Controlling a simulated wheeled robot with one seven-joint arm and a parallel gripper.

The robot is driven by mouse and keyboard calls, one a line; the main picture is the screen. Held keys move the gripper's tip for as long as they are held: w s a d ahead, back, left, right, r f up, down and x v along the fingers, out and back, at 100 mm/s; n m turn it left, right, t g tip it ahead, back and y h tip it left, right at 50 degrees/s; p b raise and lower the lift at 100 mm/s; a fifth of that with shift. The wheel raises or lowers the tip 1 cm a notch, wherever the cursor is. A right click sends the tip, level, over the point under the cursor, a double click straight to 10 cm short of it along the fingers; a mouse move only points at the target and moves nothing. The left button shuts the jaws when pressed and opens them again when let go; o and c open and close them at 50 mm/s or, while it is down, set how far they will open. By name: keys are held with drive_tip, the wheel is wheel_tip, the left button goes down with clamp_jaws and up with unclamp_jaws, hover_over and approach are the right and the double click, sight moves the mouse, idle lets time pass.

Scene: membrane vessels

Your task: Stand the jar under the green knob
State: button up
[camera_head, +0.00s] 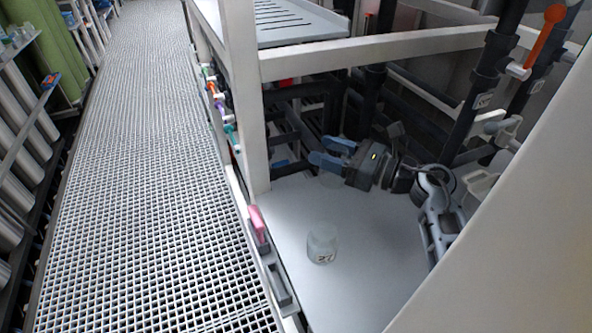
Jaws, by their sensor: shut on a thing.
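My gripper (330,153), with blue fingers, reaches in from the right under the white frame, above the far part of the white shelf. Its fingers are shut on a faint, see-through thing that looks like a clear jar (331,179); its outline is hard to make out. Another clear jar (322,246) with a dark-lettered label stands upright on the shelf, nearer the camera and apart from my gripper. A row of small coloured knobs runs along the left side of the frame. A green-teal knob (231,129) is at its near end, left of the white post.
The white shelf (365,275) is mostly bare around the standing jar. A pink handle (257,223) is on its left edge. A white post (247,100) and crossbeam (370,50) border the space. Dark pipes stand behind; a grating walkway (150,200) lies left.

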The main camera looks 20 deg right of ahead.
drive_tip(key=shift+w+a+f, duration=0.7)
drive_tip(key=shift+w+f, duration=0.4)
drive_tip(key=shift+f, duration=0.35)
drive_tip(key=shift+w+a+f, duration=0.75)
drive_tip(key=shift+w+f, duration=0.4)
drive_tip(key=shift+f, duration=0.35)
drive_tip(key=shift+w+a+f, duration=0.7)
drive_tip(key=shift+w+f, duration=0.4)
drive_tip(key=shift+f, duration=0.35)
drive_tip(key=shift+f, duration=0.15)
drive_tip(key=o, duration=1)
drive_tip(key=shift+r, duration=0.25)
drive_tip(key=b+v, duration=0.1)
drive_tip(key=v, duration=1.1)
drive_tip(key=shift+f, duration=0.1)
